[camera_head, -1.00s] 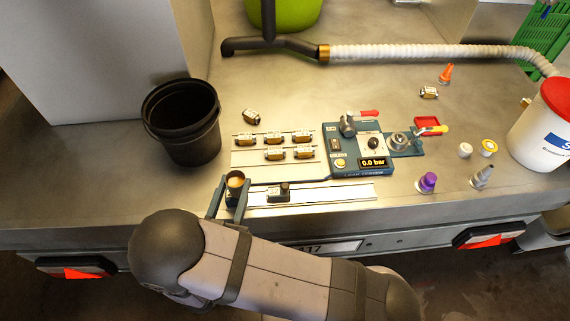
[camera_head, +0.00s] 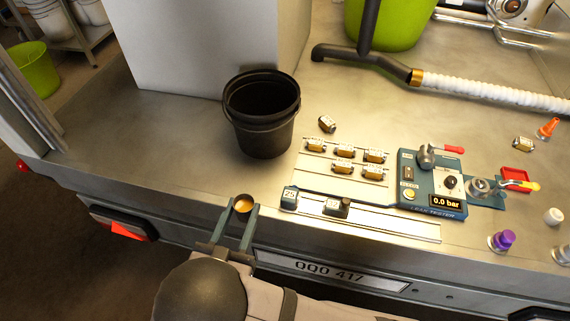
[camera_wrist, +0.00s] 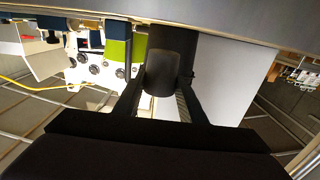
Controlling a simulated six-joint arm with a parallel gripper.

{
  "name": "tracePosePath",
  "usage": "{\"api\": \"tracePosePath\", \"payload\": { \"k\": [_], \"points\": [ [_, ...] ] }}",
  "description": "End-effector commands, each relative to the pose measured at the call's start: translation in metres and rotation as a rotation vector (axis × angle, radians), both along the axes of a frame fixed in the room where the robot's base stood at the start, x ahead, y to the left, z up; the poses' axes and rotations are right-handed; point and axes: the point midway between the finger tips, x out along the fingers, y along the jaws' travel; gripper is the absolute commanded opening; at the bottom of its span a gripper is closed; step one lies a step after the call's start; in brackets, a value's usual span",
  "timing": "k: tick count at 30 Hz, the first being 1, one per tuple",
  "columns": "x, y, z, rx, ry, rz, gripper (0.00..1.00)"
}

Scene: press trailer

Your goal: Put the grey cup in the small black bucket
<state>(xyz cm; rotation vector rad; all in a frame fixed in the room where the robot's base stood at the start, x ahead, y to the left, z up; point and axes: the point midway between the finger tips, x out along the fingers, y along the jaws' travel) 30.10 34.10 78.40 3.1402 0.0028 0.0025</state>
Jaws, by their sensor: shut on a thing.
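The cup is upright between the two fingers, at the front edge of the metal deck. In the wrist view the cup (camera_wrist: 162,76) sits between the dark fingers. The small black bucket (camera_head: 264,138) stands upright on the deck, behind and slightly right of my gripper, with clear deck between them. Its opening faces up and its inside looks dark and empty.
A blue leak tester (camera_head: 432,185) and a rack of small labelled parts (camera_head: 342,165) lie to the right. A long rail (camera_head: 385,222) runs along the front. A tall pale box (camera_head: 195,50) stands behind the bucket. The deck left of the bucket is clear.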

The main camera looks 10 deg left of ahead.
Motion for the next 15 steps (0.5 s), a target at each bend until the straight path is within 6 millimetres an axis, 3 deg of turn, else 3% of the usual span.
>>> {"api": "tracePosePath", "payload": {
  "k": [15],
  "points": [
    [0.118,-0.003,0.001,0.002,-0.001,-0.008,0.12]
  ]
}}
